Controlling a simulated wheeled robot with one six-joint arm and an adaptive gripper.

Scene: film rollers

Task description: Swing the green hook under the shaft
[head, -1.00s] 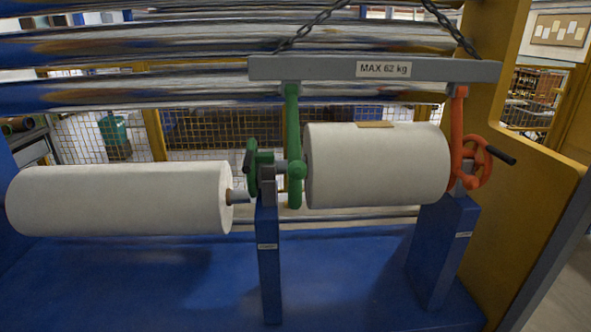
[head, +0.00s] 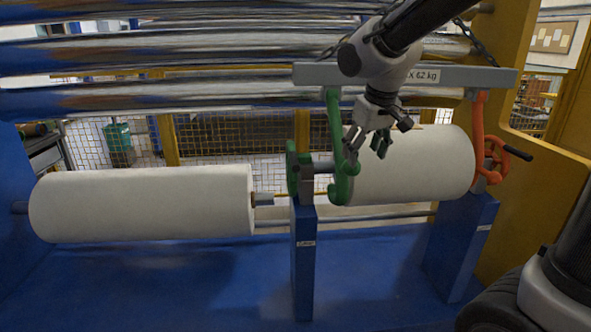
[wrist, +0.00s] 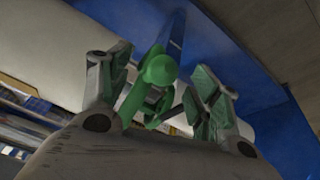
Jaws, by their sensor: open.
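The green hook (head: 334,125) hangs from the grey lifting beam (head: 318,74), its lower part in front of the left end of the right-hand roll (head: 425,170). A short grey shaft end (head: 322,167) shows between that roll and the green bearing clamp (head: 293,171); the hook partly hides it. My gripper (head: 367,147) is open, pointing down beside the hook and in front of the roll. In the wrist view the hook's round green knob (wrist: 158,70) lies between the two spread fingers (wrist: 160,95). I cannot tell whether either finger touches it.
A red hook (head: 478,125) and red handwheel (head: 496,156) are at the roll's right end. Blue posts (head: 303,260) stand below both ends. Another white roll (head: 145,203) lies at left. Chains (head: 476,38) carry the beam. A yellow frame (head: 530,200) bounds the right side.

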